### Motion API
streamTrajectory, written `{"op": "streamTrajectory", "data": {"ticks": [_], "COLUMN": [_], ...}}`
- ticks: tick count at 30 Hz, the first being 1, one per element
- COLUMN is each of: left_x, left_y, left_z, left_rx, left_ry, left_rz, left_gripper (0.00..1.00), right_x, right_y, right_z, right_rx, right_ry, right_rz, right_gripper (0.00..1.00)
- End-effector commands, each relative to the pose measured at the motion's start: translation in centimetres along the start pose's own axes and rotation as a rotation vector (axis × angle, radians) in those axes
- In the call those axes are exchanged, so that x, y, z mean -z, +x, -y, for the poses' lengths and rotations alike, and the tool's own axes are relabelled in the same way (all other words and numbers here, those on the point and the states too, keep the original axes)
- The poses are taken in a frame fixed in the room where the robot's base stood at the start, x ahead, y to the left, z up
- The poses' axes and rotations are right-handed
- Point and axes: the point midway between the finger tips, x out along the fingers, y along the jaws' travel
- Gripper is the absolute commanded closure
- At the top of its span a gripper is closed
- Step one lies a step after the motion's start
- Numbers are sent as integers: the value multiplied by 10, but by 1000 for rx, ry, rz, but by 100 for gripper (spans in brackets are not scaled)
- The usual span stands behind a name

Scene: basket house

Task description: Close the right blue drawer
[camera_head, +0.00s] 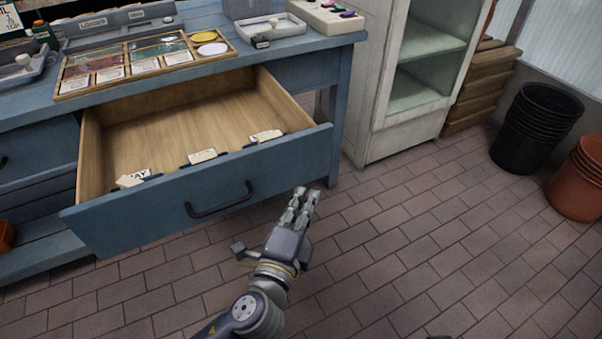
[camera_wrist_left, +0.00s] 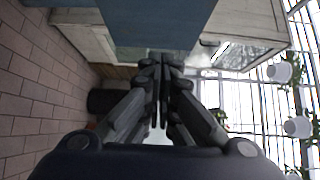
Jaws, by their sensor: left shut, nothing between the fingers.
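The right blue drawer (camera_head: 257,187) is pulled far out of the blue desk (camera_head: 347,62) in the head view. Its wooden inside is bare apart from several white labels along the front edge. A dark handle (camera_head: 221,203) is on its front. My left gripper (camera_head: 306,194) is shut and empty, in front of and below the right part of the drawer front, apart from the handle. In the left wrist view the shut fingers (camera_wrist_left: 165,62) point toward a blue panel (camera_wrist_left: 165,22). I cannot tell whether they touch it. My right gripper is not seen.
A white cabinet (camera_head: 384,140) with glass shelves stands right of the desk. Black pots (camera_head: 535,128) and terracotta pots (camera_head: 580,180) stand at the right. A sample tray (camera_head: 145,66) lies on the desktop.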

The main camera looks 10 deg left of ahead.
Motion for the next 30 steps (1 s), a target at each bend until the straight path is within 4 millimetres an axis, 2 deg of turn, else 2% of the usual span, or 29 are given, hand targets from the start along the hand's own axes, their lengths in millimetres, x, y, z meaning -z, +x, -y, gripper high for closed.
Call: {"op": "streamTrajectory", "data": {"ticks": [7, 12, 18, 30], "left_x": [0, -19, -28, -29], "left_y": [42, 59, 68, 69], "left_z": [1, -1, -1, -1], "left_rx": [3, 1, -1, -1], "left_ry": [1, 4, 0, 0], "left_rz": [1, 1, 1, 1], "left_gripper": [100, 100, 100, 100], "right_x": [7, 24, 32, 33], "right_y": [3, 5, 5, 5], "right_z": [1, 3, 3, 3], "right_rx": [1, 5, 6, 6], "right_ry": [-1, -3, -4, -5], "right_rz": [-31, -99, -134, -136], "right_gripper": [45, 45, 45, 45]}}
